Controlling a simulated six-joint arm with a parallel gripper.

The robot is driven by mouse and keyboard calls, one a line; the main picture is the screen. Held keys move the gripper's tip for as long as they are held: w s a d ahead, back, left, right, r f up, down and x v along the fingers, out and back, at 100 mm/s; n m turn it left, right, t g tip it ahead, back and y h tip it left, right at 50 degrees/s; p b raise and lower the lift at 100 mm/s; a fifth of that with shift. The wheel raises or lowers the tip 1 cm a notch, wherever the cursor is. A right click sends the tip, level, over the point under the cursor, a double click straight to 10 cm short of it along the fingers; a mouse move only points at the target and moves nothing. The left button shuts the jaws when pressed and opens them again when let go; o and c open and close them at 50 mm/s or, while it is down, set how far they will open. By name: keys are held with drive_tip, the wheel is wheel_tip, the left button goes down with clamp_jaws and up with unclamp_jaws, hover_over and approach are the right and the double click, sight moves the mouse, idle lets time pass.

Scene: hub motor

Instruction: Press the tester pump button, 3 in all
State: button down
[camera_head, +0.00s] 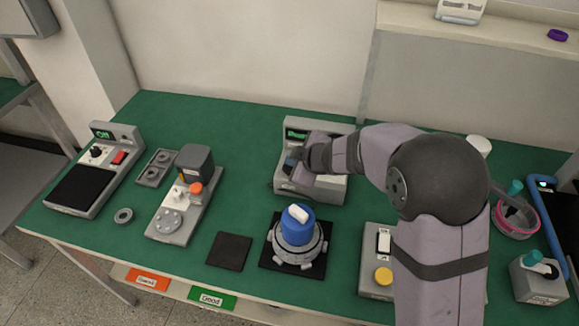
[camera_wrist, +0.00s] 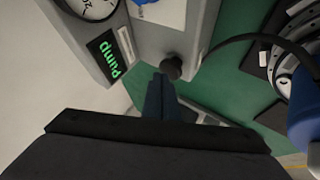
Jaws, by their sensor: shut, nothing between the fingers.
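The grey pump tester (camera_head: 334,188) stands at the back middle of the green table, and my arm hides part of it. Its lit green "Pump" display (camera_wrist: 113,57) shows in the wrist view beside a round dial (camera_wrist: 90,8). A dark round knob or button (camera_wrist: 172,66) stands on the tester's grey face. My gripper (camera_wrist: 160,78) is shut and empty, with its fingertips right beside this dark part. I cannot tell whether they touch it. In the head view my gripper (camera_head: 289,166) is over the left part of the tester.
A blue-topped motor (camera_head: 297,229) stands on a dark mat in front of the tester. A box with a yellow button (camera_head: 383,276) is at front right. Another tester (camera_head: 103,165) with an "Off" display stands at left. A dark square pad (camera_head: 229,251) lies empty.

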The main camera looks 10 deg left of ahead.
drive_tip(key=shift+f+b, duration=0.75)
drive_tip(key=shift+f, duration=0.25)
idle(0.7)
drive_tip(key=shift+r, duration=0.2)
drive_tip(key=shift+r+p, duration=1.25)
drive_tip(key=shift+p, duration=0.3)
drive_tip(key=shift+r, duration=0.1)
wheel_tip(320, 180, up, 5)
drive_tip(key=p, duration=0.5)
idle(0.4)
